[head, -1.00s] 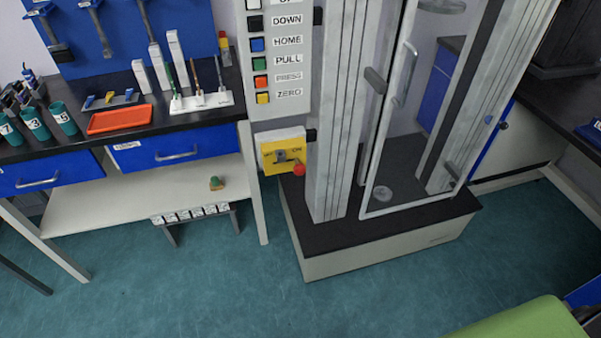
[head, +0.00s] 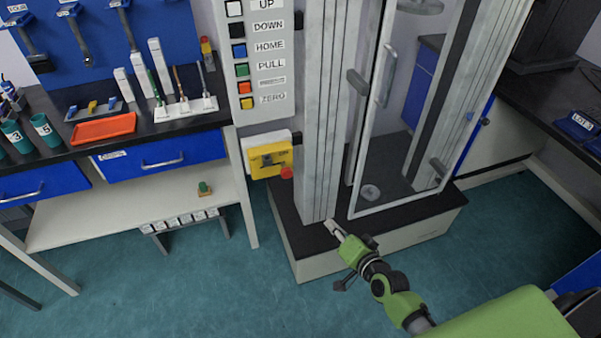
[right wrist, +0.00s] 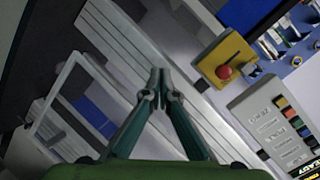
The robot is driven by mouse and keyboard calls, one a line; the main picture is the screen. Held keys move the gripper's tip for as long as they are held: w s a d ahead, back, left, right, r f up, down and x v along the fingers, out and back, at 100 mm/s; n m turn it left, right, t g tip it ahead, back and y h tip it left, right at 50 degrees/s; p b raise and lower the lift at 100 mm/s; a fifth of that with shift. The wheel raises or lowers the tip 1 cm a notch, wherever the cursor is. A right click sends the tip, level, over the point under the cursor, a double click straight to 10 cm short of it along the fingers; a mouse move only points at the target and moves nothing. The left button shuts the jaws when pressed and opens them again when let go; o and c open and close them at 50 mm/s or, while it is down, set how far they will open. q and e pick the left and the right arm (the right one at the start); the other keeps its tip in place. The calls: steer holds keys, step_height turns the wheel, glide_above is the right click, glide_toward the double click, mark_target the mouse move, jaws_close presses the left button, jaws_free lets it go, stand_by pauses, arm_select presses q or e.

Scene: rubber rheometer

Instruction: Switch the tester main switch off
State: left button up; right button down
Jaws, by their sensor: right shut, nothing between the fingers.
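The tester main switch is a dark knob (head: 267,160) on a yellow plate (head: 259,170), on a white box at the left of the tester's column. A red button (head: 287,172) sits at the plate's lower right corner. In the right wrist view the yellow plate (right wrist: 236,51) and the red button (right wrist: 224,72) show at the upper right, with the knob (right wrist: 251,69) beside the button. My right gripper (head: 330,225) is shut and empty, in front of the tester base and below right of the switch. Its closed fingertips (right wrist: 160,75) show in the wrist view. My left gripper is out of view.
A button panel (head: 285,75) hangs above the switch. The tester's glass door (head: 405,120) with its handle is to the right. A bench with an orange tray (head: 104,129) stands at the left. The floor in front is clear.

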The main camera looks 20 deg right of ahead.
mark_target(285, 169)
step_height(285, 169, up, 13)
steer(key=w+m+t, duration=0.2)
steer(key=w, duration=0.1)
steer(key=shift+t+y, duration=0.3)
steer(key=shift+t, duration=0.1)
steer(key=shift+a+r, duration=0.1)
steer(key=shift+a, duration=0.05)
steer(key=w+a+f, duration=0.3)
steer(key=w+a, duration=0.2)
steer(key=w, duration=0.5)
steer(key=shift+p, duration=0.45)
